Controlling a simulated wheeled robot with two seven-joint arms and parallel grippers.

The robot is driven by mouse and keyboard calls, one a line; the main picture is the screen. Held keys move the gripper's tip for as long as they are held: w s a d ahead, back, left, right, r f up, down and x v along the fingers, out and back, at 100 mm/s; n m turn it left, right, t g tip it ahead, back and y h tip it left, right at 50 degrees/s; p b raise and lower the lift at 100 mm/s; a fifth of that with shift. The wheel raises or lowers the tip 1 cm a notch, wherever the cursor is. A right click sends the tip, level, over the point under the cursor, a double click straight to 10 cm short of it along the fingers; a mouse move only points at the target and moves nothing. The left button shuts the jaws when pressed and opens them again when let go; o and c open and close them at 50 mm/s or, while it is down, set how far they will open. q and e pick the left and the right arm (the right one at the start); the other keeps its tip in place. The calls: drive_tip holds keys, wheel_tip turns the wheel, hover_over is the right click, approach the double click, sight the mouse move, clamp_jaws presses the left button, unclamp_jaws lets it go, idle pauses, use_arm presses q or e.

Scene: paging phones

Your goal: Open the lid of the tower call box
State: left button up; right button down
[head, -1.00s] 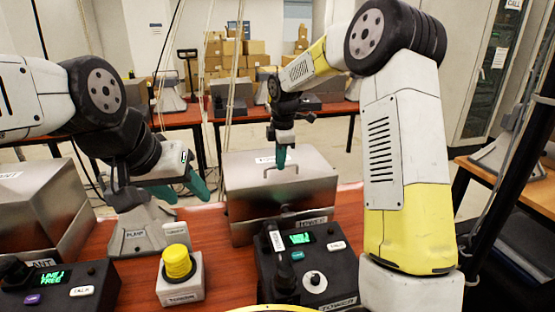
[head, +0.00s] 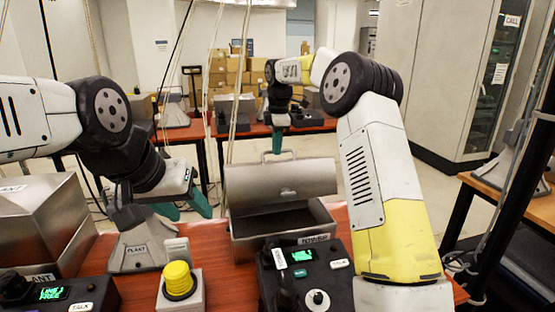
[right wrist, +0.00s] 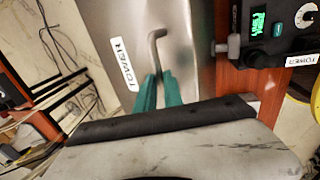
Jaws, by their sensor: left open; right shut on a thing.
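The steel tower call box (head: 268,247) stands on the red table behind the tower phone, with a TOWER label on its front. Its lid (head: 280,183) is tilted up and back, and the dark inside of the box shows beneath it. My right gripper (head: 279,153) is at the lid's top edge, shut on the lid handle (head: 286,157). In the right wrist view its teal fingers (right wrist: 159,92) close on the bent handle (right wrist: 155,45), next to the lid's TOWER label (right wrist: 123,63). My left gripper (head: 190,208) is open and empty, left of the box.
The tower phone (head: 332,262) is in front of the box. A yellow button (head: 179,278) on a pale block stands front left. Tables with cartons (head: 230,70) stand behind.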

drive_tip(key=shift+w+a+r, duration=0.15)
drive_tip(key=shift+w+r, duration=0.05)
drive_tip(key=shift+w, duration=0.4)
drive_tip(key=shift+w+a+r, duration=0.1)
drive_tip(key=shift+w+r, duration=0.05)
drive_tip(key=shift+w, duration=0.45)
drive_tip(key=shift+w+a+r, duration=0.15)
drive_tip(key=shift+w+r, duration=0.05)
drive_tip(key=shift+w, duration=0.4)
drive_tip(key=c, duration=1.5)
unclamp_jaws()
drive_tip(key=shift+w+f, duration=0.1)
drive_tip(key=shift+v, duration=4.05)
drive_tip(key=shift+w, duration=0.1)
